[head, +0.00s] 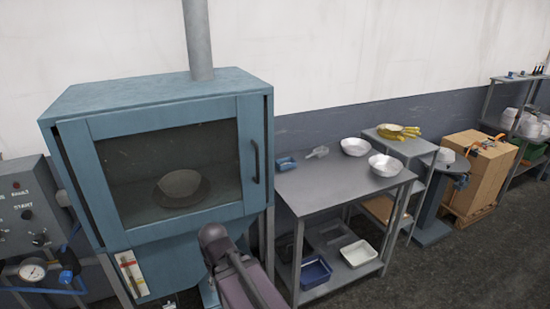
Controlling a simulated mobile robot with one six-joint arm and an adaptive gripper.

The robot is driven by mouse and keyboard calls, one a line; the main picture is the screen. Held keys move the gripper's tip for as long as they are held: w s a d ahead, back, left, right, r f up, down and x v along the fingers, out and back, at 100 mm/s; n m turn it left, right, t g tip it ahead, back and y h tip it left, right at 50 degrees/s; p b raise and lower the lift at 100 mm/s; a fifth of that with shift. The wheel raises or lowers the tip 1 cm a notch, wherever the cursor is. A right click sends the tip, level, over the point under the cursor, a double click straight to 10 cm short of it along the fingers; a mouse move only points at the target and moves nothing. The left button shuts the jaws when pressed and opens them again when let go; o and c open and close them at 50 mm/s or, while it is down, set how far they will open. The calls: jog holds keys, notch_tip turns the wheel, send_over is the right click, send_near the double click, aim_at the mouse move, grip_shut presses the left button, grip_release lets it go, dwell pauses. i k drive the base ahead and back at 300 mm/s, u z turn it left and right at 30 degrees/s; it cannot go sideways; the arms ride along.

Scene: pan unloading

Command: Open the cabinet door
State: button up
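The blue cabinet (160,92) stands at the left on legs, with a round grey pipe rising from its top. Its door (105,190) has a blue frame around a large window and looks shut. Dark narrow gaps show along the door's sides. A dark vertical handle (255,161) is on the door's right side. Through the window I see a dark round pan (182,186) inside. My arm shows at the bottom centre, in front of the cabinet's lower right. My gripper is not visible.
A control panel (25,215) with a gauge is at the left. Boxes (478,170) and shelving stand farther right.

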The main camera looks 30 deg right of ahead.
aim_at(78, 135)
jog(key=z, duration=0.45)
jog(key=k, duration=1.2)
jog(key=u, duration=0.7)
jog(key=i, duration=1)
jog(key=z, duration=0.05)
